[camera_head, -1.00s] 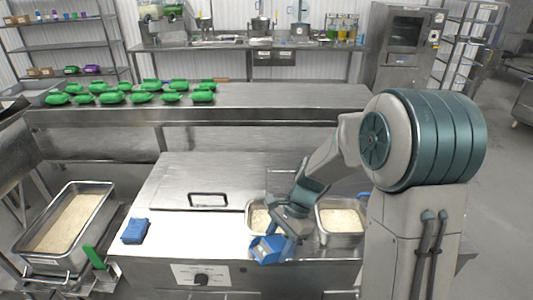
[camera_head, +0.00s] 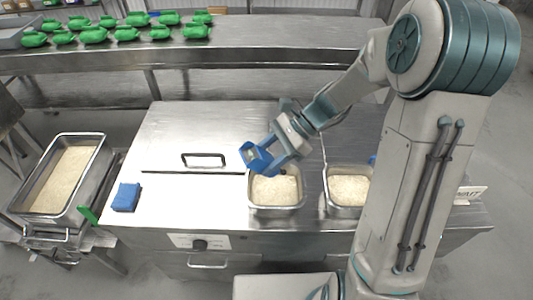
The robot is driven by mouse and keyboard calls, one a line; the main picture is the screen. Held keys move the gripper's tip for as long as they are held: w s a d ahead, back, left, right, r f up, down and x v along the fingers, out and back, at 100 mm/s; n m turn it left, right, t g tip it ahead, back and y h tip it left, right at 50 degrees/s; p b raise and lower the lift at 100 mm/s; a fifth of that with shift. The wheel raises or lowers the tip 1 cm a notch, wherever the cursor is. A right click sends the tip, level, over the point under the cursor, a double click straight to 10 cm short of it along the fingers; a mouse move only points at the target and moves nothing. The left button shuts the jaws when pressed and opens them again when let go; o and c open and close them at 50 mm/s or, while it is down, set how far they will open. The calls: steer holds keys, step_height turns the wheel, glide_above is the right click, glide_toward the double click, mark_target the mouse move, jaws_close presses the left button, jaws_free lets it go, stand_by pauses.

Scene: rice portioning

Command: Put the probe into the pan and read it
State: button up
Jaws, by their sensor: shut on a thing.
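My gripper (camera_head: 276,154) is shut on a blue device with a pale face, which I take to be the probe (camera_head: 257,158). It holds it over the back left part of the left rice pan (camera_head: 275,211), a metal pan of white rice sunk in the counter. The probe's tip cannot be made out, so I cannot tell whether it touches the rice. A second rice pan (camera_head: 347,213) sits to the right, partly hidden behind my arm.
A blue folded item (camera_head: 126,197) lies on the counter (camera_head: 165,160) at left, near a closed lid with a handle (camera_head: 204,156). A large rice pan (camera_head: 98,167) stands on a cart at far left. Several green items (camera_head: 94,35) line the back table.

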step_height(320, 180, down, 11)
steer(key=b, duration=0.9)
steer(key=shift+r, duration=0.2)
steer(key=shift+r, duration=0.15)
stand_by(4.3)
step_height(320, 180, up, 12)
steer(key=p, duration=1.1)
